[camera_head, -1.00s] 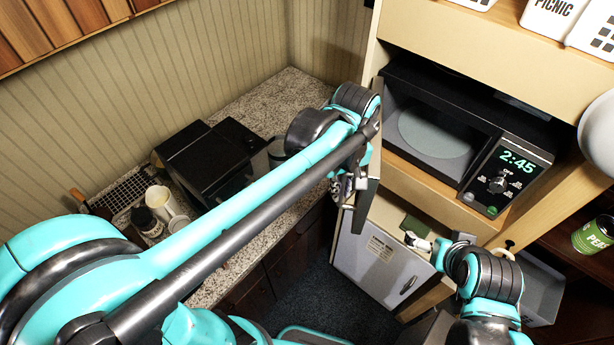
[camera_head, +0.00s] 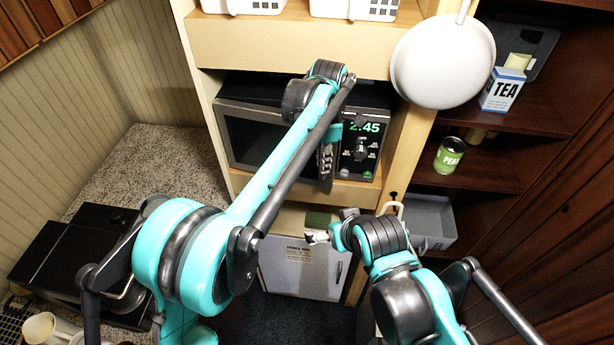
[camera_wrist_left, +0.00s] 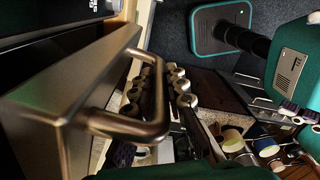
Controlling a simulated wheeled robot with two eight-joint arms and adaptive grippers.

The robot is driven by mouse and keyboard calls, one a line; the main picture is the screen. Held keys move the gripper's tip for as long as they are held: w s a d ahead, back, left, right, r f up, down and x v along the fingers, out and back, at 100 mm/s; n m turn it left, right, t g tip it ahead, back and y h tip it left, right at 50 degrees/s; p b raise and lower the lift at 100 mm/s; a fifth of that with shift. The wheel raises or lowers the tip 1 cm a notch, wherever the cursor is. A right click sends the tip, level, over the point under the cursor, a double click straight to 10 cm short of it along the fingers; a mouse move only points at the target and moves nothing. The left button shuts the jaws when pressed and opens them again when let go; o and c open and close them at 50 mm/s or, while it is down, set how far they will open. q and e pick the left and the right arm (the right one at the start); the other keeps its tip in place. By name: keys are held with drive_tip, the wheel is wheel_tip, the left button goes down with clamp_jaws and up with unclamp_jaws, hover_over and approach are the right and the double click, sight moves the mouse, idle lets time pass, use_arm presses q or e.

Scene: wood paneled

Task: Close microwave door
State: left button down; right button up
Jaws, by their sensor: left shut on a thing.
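The microwave (camera_head: 361,150) sits in a wooden shelf unit, with a green clock reading 2:45 on its control panel. Its dark door (camera_head: 245,143) is swung nearly in line with the front. In the left wrist view, the door (camera_wrist_left: 50,85) shows a thick edge and seems slightly ajar. My left gripper (camera_head: 327,163) is at the door's right side, shut on the curved metal handle (camera_wrist_left: 130,127). My left forearm hides part of the door. My right gripper (camera_head: 318,236) is below the microwave, before the small fridge; its fingers are too small to read.
A white-grey fridge (camera_head: 295,268) stands under the microwave. A round white lamp (camera_head: 442,62) hangs at right, near a tea box (camera_head: 502,90) and a green can (camera_head: 449,155) on dark shelves. A granite counter (camera_head: 150,165) is at left.

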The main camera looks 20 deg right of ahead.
use_arm(q)
drive_tip(key=shift+n, duration=0.8)
drive_tip(key=w+d, duration=0.1)
drive_tip(key=w, duration=0.1)
drive_tip(key=w+d+p, duration=0.1)
drive_tip(key=w, duration=0.1)
drive_tip(key=shift+d, duration=0.35)
drive_tip(key=c, duration=1.5)
unclamp_jaws()
drive_tip(key=shift+s+a, duration=0.1)
drive_tip(key=shift+s, duration=0.05)
drive_tip(key=shift+c, duration=0.2)
